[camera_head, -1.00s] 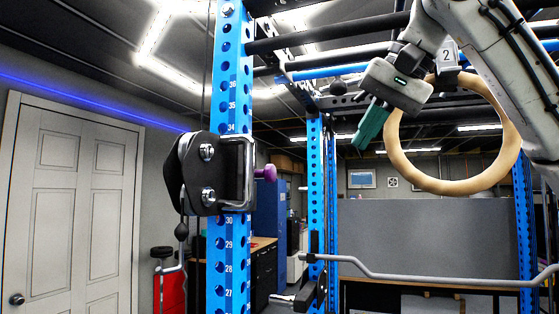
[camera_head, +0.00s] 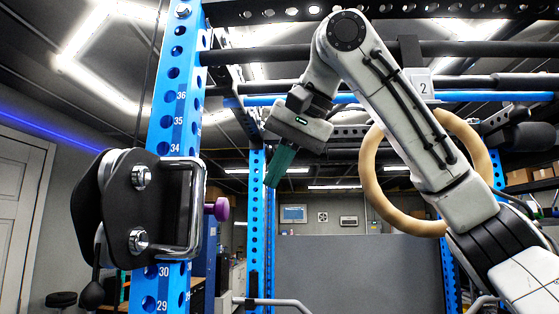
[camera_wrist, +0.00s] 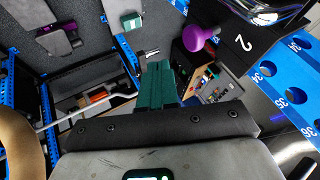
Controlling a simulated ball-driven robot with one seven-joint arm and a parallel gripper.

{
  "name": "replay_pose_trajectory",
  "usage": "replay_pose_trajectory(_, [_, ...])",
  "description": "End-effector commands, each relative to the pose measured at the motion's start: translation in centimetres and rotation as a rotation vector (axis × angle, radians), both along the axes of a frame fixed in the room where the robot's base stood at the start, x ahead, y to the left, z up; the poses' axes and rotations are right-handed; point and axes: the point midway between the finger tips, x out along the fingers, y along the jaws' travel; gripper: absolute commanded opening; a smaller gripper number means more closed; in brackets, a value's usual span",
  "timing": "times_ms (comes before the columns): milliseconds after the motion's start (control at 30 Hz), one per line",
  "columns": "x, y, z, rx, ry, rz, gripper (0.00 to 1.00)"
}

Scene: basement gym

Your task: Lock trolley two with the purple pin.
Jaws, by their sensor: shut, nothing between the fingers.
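A black-plated trolley (camera_head: 118,205) with a metal bracket sits around the blue upright (camera_head: 168,110), between the printed numbers 34 and 30. The purple pin (camera_head: 218,209) sticks out from the trolley's right side; whether it is seated in a hole cannot be told. In the wrist view the purple pin (camera_wrist: 201,38) shows up and right of my fingers, beside a dark face marked "2" (camera_wrist: 243,44). My gripper (camera_head: 273,181), with teal fingers, is shut and empty, right of the pin and slightly higher in the picture, apart from it. Its fingers (camera_wrist: 158,70) point up in the wrist view.
A wooden ring (camera_head: 381,200) hangs behind my arm, near a tag (camera_head: 424,86) also marked "2". Black crossbars (camera_head: 470,49) run overhead. Another blue upright (camera_head: 257,230) stands farther back. A grey panel (camera_head: 370,270) stands behind. Between gripper and pin the picture shows no obstacle.

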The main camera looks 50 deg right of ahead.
Motion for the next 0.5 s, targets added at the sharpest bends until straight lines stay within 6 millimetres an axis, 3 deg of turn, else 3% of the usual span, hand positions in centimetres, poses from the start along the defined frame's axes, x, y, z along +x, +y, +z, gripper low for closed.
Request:
replay_pose_trajectory(33, [0.6,-0.1,-1.3,0.001,0.001,0.0,0.0])
replay_pose_trajectory(267, [3.2,-0.3,-4.7,-0.002,0.001,-0.001,0.0])
replay_pose_trajectory(300, [3.8,0.3,-3.8,-0.003,-0.001,0.002,0.0])
replay_pose_trajectory(500, [5.7,1.6,-3.9,-0.001,-0.001,0.0,0.0])
